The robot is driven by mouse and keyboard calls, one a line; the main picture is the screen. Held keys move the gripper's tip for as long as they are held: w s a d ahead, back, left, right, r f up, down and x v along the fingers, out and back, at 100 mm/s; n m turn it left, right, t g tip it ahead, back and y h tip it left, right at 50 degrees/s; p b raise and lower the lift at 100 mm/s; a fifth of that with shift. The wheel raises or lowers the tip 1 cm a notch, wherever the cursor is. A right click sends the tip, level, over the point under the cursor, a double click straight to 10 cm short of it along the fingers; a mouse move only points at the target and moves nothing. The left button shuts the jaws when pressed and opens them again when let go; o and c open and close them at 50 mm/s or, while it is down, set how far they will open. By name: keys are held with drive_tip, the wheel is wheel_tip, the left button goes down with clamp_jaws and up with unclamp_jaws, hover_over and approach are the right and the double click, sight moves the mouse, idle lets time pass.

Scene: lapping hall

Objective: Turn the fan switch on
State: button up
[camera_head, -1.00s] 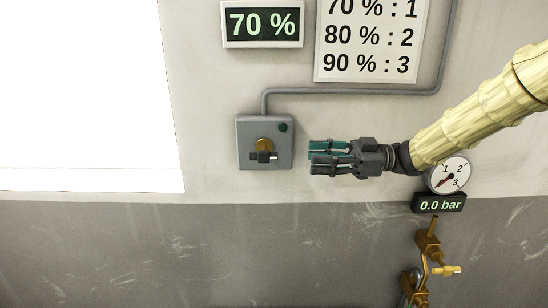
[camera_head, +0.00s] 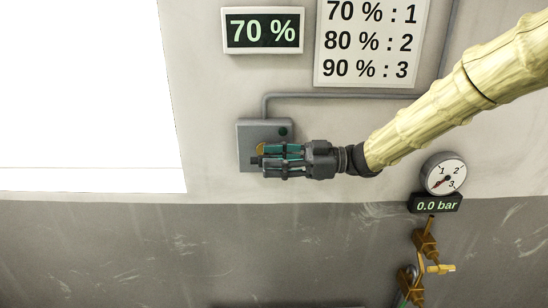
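The fan switch is a grey wall box (camera_head: 248,133) with a small dark green lamp (camera_head: 283,131) at its upper right. Its brass rotary knob (camera_head: 261,148) has a dark handle, and only the left part shows. My gripper (camera_head: 268,161) is in front of the box, coming from the right, with its teal-padded fingers over the knob handle. The fingers hide most of the handle. I cannot tell whether they touch it or are closed on it.
A display (camera_head: 263,30) reads 70 %. A chart (camera_head: 370,42) lists 70 % : 1, 80 % : 2, 90 % : 3. A gauge (camera_head: 444,173) with a 0.0 bar readout (camera_head: 436,204) and a brass valve (camera_head: 425,243) are at the right. A grey conduit (camera_head: 330,96) runs above the box.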

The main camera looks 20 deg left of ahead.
clamp_jaws()
